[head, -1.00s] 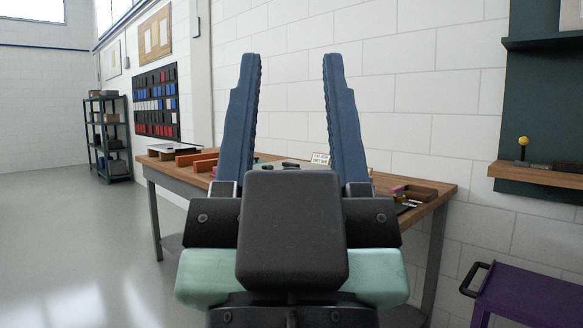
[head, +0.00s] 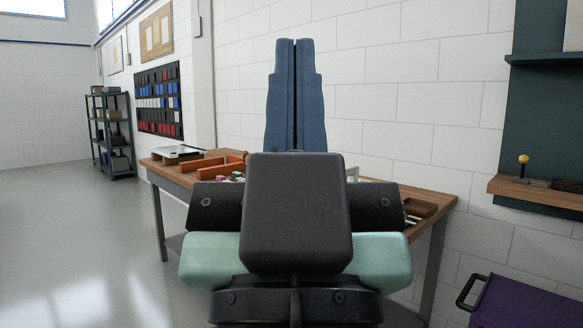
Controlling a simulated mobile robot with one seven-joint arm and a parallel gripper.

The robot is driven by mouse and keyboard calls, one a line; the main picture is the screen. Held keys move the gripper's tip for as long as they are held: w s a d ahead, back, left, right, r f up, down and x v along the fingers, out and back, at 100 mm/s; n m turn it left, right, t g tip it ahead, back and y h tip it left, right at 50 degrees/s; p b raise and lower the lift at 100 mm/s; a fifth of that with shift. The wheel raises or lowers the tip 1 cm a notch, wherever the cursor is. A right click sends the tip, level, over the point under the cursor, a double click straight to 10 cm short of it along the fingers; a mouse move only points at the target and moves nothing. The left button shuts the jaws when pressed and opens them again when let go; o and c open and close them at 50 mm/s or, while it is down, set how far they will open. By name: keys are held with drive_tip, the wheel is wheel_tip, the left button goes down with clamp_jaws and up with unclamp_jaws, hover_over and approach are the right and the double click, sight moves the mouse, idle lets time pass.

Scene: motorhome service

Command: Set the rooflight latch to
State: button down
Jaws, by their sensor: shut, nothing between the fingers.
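My gripper (head: 295,45) is in the middle of the head view, its two blue fingers pointing up and pressed together with nothing between them. It is in front of a wooden-topped workbench (head: 440,192) and hides the middle of it. I cannot make out a rooflight or its latch in this view.
The workbench carries an orange tray (head: 208,164), a white-topped item (head: 177,153) and a brown wooden box (head: 420,207). A purple cart (head: 525,303) is at lower right, below a wall shelf (head: 548,191) with a yellow-knobbed item (head: 523,160). Open floor (head: 75,235) lies to the left.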

wheel_tip(320, 180, up, 21)
drive_tip(key=p, duration=1.8)
drive_tip(key=shift+r+p, duration=0.2)
drive_tip(key=shift+p, duration=0.2)
